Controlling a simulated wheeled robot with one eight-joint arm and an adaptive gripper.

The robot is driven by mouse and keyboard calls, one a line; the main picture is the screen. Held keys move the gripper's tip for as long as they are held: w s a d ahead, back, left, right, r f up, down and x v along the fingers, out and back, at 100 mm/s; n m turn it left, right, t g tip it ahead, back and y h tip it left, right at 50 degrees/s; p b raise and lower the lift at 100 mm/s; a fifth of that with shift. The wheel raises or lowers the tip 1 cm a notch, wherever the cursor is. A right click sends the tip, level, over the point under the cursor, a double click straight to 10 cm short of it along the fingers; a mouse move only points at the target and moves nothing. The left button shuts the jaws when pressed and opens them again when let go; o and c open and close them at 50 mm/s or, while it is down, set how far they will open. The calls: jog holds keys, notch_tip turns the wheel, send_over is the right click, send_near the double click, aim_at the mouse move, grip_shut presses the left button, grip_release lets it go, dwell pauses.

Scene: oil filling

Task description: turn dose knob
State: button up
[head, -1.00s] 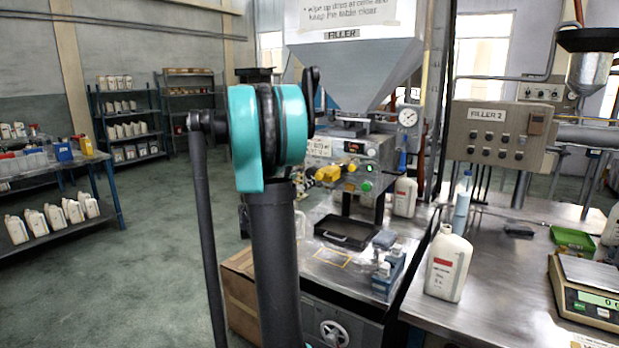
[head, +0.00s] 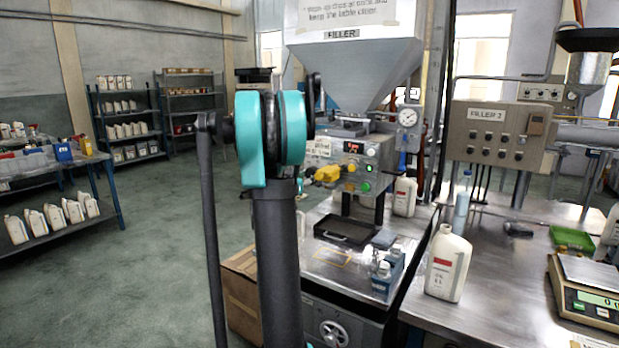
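The filler machine (head: 372,57) stands at centre, with a grey hopper above a small front control panel (head: 376,163). The panel carries a lit red display (head: 353,147), a glowing green button (head: 367,187) and several small knobs or buttons. A yellow part (head: 327,173) sticks out at its left. I cannot tell for sure which control is the dose knob. My arm, with its teal joint, stands in front and covers the area left of the panel. My gripper cannot be made out; it may be hidden behind the arm.
A black tray (head: 346,232) sits under the filler. A white bottle (head: 447,262) and a scale (head: 587,293) stand on the right table (head: 480,318). The floor at left is open.

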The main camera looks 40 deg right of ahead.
jog(key=c, duration=0.4)
jog(key=n, duration=0.7)
jog(key=shift+s, duration=0.1)
jog(key=n, duration=0.9)
jog(key=shift+r, duration=0.1)
jog(key=n, duration=0.7)
jog(key=shift+r+n, duration=0.1)
jog(key=shift+n, duration=0.2)
jog(key=n, duration=0.6)
